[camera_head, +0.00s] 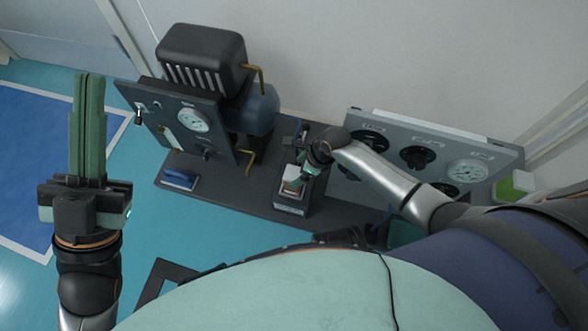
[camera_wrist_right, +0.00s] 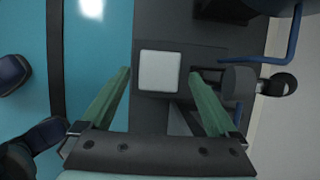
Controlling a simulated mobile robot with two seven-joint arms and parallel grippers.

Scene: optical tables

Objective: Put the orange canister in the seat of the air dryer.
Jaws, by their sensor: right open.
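My right gripper (camera_head: 296,182) is over a small dark stand (camera_head: 291,208) on the bench. In the right wrist view, my right gripper (camera_wrist_right: 160,74) is open, with its green fingers apart. A white square-topped piece (camera_wrist_right: 159,70) shows between the fingertips, with no visible grip on it; I cannot tell whether it is part of the air dryer. I cannot make out an orange canister in either view. The dryer's seat cannot be told with certainty. My left gripper (camera_head: 89,78) is raised at the left, its green fingers together and empty.
A dark bench plate (camera_head: 240,199) carries a machine with a black ribbed cover (camera_head: 202,52), a blue tank (camera_head: 258,112) and a gauge panel (camera_head: 190,122). A grey panel (camera_head: 420,155) with knobs and a gauge stands right. A blue block (camera_head: 180,179) lies at the left.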

